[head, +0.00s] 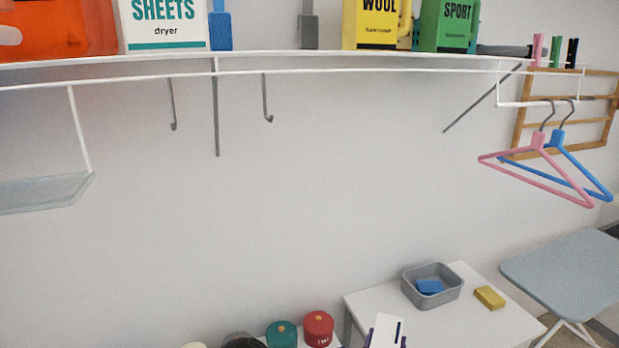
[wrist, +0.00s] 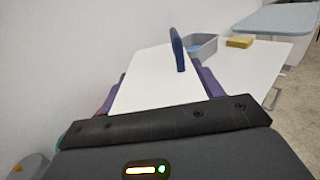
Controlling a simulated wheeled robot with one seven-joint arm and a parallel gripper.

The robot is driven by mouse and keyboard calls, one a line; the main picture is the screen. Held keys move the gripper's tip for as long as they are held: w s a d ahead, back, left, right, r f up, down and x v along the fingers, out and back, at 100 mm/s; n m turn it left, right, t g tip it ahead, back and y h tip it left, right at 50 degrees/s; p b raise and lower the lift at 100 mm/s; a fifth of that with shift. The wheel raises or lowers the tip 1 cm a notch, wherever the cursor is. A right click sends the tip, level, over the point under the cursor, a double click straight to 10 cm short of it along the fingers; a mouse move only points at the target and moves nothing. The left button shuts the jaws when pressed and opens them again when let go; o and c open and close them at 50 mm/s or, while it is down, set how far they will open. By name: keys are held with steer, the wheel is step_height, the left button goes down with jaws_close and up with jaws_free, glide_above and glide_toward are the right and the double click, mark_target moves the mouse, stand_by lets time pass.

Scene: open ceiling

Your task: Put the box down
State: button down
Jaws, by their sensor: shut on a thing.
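A white box (head: 383,328) with a dark slot-like mark shows at the bottom edge of the head view, in front of the white table. My gripper (head: 386,340) is shut on this box, with purple fingers at its sides. In the wrist view, the box (wrist: 150,85) lies white between the purple fingers of my gripper (wrist: 160,76), and a dark blue upright shape (wrist: 178,48) shows at its far end. The box blends with the white table behind it, so I cannot tell whether it touches the table. Its lower part is hidden.
The white table (head: 440,325) holds a grey bin (head: 433,293) with a blue block in it and a yellow block (head: 489,297). A red canister (head: 318,328) and a teal canister (head: 281,335) stand left of the table. An ironing board (head: 565,272) stands right.

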steer(key=a+f+n+y, duration=0.1)
steer(key=f+y, duration=0.1)
steer(key=s+a+f+n+y, duration=0.1)
steer(key=f+y, duration=0.1)
steer(key=f, duration=0.1)
steer(key=s+a+f+n+t+y, duration=0.1)
steer(key=a+f+n+y, duration=0.1)
steer(key=f, duration=0.1)
steer(key=shift+s, duration=0.25)
step_height(320, 180, down, 5)
steer(key=b, duration=0.4)
steer(key=shift+s+a+r, duration=0.1)
steer(key=shift+r, duration=0.1)
